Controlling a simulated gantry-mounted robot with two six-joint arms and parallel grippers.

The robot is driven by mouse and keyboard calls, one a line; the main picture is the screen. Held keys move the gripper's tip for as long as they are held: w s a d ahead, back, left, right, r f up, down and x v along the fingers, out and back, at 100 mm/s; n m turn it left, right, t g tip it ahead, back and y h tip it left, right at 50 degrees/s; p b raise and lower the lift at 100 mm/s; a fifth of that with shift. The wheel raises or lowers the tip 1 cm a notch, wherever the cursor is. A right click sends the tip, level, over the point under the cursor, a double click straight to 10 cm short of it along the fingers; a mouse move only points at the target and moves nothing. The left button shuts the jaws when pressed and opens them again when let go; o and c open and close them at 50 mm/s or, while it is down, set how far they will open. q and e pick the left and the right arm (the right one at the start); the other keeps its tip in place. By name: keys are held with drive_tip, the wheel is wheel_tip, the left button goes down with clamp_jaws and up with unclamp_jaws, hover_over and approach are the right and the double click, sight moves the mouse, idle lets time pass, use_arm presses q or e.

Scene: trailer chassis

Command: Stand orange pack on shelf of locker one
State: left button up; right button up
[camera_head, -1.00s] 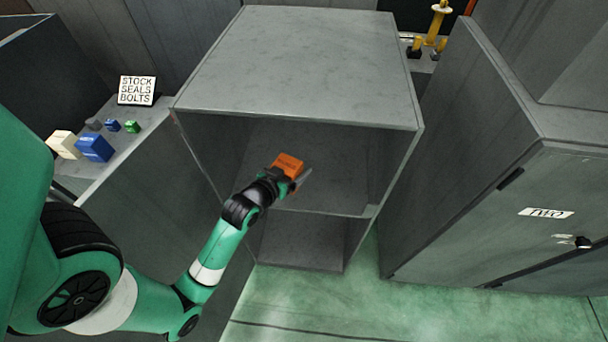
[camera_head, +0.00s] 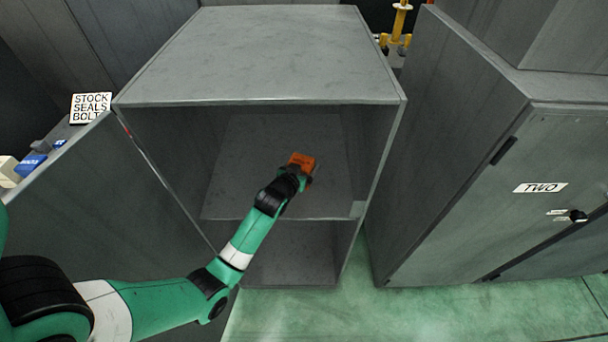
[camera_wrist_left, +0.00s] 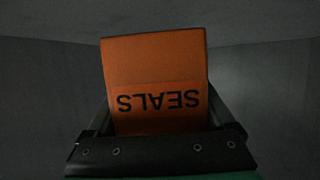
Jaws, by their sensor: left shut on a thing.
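The orange pack (camera_head: 302,160) is in my left gripper (camera_head: 303,174), inside the open locker (camera_head: 262,55), above its middle shelf (camera_head: 235,200). In the left wrist view the pack (camera_wrist_left: 155,65) fills the space between the fingers (camera_wrist_left: 160,128), and its label reads SEALS, upside down in that picture. The gripper is shut on it. I cannot tell whether the pack touches the shelf. The locker's number is not visible. My right gripper is out of view.
A closed locker marked TWO (camera_head: 540,188) stands on the right. A STOCK SEALS BOLTS sign (camera_head: 90,107) stands at the left, near blue (camera_head: 30,165) and white boxes. The shelf around the pack is clear.

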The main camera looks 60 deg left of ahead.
use_arm(q)
drive_tip(key=shift+f+b, duration=0.65)
drive_tip(key=shift+f, duration=0.95)
drive_tip(key=o, duration=1.4)
drive_tip(key=shift+s, duration=0.1)
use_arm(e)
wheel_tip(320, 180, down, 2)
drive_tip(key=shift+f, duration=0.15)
use_arm(q)
drive_tip(key=shift+r, duration=0.15)
drive_tip(key=shift+s+d+r+p, duration=0.1)
drive_tip(key=shift+r+p, duration=0.15)
drive_tip(key=shift+p, duration=0.15)
drive_tip(key=p+v, duration=0.5)
drive_tip(key=v, duration=0.5)
drive_tip(key=shift+s+d+r, duration=0.15)
drive_tip(key=shift+d+r, duration=0.05)
drive_tip(key=shift+s+d+r, duration=0.15)
drive_tip(key=shift+s+d, duration=0.2)
drive_tip(key=shift+s, duration=0.05)
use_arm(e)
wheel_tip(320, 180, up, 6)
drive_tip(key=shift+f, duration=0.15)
